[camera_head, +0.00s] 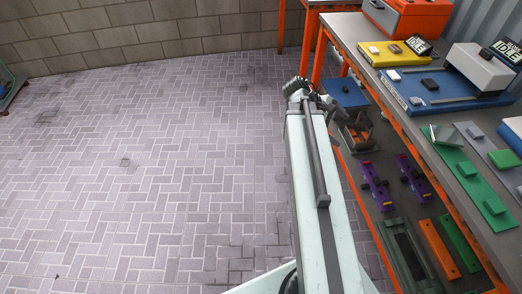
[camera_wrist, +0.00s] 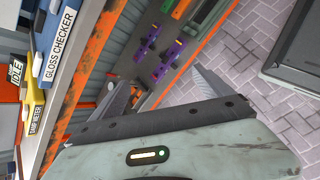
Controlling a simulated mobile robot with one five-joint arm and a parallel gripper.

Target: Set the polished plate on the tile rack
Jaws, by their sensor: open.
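My gripper (camera_wrist: 162,74) is open and empty in the wrist view, its two fingers spread beside the workbench's orange frame. In the head view my arm reaches forward, and its end (camera_head: 300,90) is left of the bench, over the floor side. A pale, shiny square piece (camera_head: 442,134) stands on a green board on the bench top; it may be the polished plate, but I cannot tell for sure. I cannot pick out the tile rack with certainty. My gripper touches none of these.
The bench top (camera_head: 458,128) holds a yellow meter (camera_head: 392,52), a blue gloss checker (camera_head: 437,92) and a red toolbox (camera_head: 408,16). Purple fixtures (camera_head: 377,187) and coloured bars (camera_head: 438,249) lie on the lower shelf. The brick floor (camera_head: 150,170) on the left is clear.

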